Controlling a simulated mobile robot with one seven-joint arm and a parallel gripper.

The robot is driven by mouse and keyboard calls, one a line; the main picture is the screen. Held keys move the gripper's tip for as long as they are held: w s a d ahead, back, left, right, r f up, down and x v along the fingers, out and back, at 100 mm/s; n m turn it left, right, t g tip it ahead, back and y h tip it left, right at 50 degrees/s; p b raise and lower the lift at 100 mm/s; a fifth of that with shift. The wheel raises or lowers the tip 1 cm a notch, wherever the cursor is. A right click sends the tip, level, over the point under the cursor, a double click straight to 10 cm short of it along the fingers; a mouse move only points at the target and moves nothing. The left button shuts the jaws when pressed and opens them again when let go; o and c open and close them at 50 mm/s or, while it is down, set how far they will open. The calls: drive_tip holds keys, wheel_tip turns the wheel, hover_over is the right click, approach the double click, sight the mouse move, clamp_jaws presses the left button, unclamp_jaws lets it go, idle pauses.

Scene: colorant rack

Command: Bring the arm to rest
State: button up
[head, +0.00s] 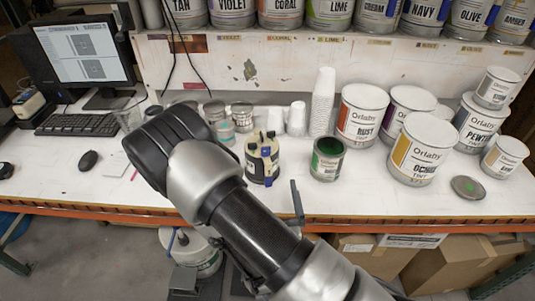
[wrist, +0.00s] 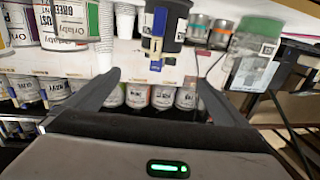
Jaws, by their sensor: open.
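My gripper shows in the wrist view (wrist: 154,80), with its two dark fingers spread apart and nothing between them. In the head view, my arm reaches up from the bottom right and bends at a black joint above the bench's left half. A dark grey piece that looks like a finger of my gripper (head: 297,202) sticks up beside the arm near the bench's front edge. The rest of the gripper is hidden behind the arm there.
A cream and black container (head: 262,160) and an open green paint can (head: 327,158) stand close past the arm. Large paint cans (head: 361,115) fill the right side. A monitor (head: 85,52), keyboard (head: 92,124) and mouse (head: 88,160) are left. A shelf of cans runs behind.

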drive_tip(key=shift+w, duration=0.1)
drive_tip(key=w+d+r+m+g+h, duration=0.2)
drive_tip(key=w+m+g, duration=0.3)
drive_tip(key=w, duration=0.2)
wheel_tip(320, 180, up, 10)
drive_tip(key=s+n+g+y, duration=0.1)
drive_tip(key=s+g+y, duration=0.1)
drive_tip(key=g, duration=0.1)
drive_tip(key=s+d+r+n+g, duration=0.1)
drive_tip(key=s+d+r, duration=0.3)
drive_tip(key=s, duration=0.2)
drive_tip(key=s+d+r+n+g+h, duration=0.1)
drive_tip(key=s+d+r+g, duration=0.1)
drive_tip(key=s, duration=0.5)
drive_tip(key=s+d+r+n+g, duration=0.1)
drive_tip(key=s+d+r, duration=0.4)
drive_tip(key=s+d, duration=0.1)
drive_tip(key=shift+s+d+r+h, duration=0.2)
drive_tip(key=shift+d+r+h, duration=0.1)
drive_tip(key=shift+d+r, duration=0.05)
